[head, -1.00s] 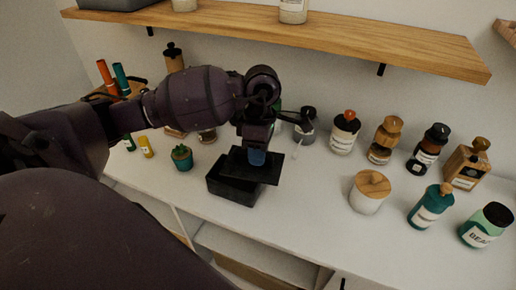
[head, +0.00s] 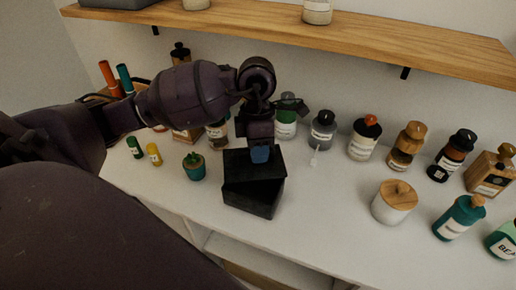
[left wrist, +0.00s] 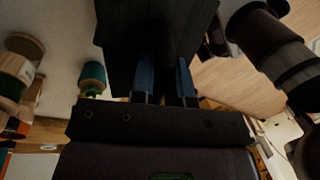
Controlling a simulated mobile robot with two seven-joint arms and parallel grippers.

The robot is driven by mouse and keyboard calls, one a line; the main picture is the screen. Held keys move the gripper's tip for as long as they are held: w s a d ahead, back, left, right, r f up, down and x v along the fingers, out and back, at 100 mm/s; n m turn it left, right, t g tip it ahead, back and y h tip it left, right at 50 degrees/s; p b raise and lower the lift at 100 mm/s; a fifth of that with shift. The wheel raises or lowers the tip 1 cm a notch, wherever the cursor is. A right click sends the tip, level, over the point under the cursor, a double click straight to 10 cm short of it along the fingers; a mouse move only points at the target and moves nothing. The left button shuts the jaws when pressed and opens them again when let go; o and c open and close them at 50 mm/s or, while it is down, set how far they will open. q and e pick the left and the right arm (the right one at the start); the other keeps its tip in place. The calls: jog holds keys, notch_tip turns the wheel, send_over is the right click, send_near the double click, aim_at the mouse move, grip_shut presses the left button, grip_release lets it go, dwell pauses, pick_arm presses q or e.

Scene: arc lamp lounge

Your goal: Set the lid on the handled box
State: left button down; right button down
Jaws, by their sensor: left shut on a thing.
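The black lid (head: 238,165) is a flat dark panel over the black box (head: 251,200) on the white counter. It covers most of the box's top and looks slightly turned against the box's walls. I cannot tell whether it rests on the rim or hangs just above it. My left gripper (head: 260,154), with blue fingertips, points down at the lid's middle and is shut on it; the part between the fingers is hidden. In the left wrist view the blue fingers (left wrist: 164,82) stand against the dark lid (left wrist: 117,55). My right gripper is not in view.
A small potted plant (head: 194,168) stands close left of the box. A white jar with a wooden lid (head: 393,203) and several bottles stand to the right and behind. A wooden shelf (head: 330,35) runs above.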

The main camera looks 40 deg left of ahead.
aim_at(258, 167)
pick_arm(q)
jog(key=shift+a+f, duration=0.1)
jog(key=shift+f, duration=0.4)
notch_tip(258, 167, down, 2)
jog(key=shift+b, duration=0.7)
notch_tip(258, 167, down, 2)
jog(key=shift+b, duration=0.5)
jog(key=shift+f, duration=0.3)
jog(key=shift+f+b, duration=0.35)
jog(key=shift+f, duration=0.05)
jog(key=shift+f, duration=0.15)
dwell(0.4)
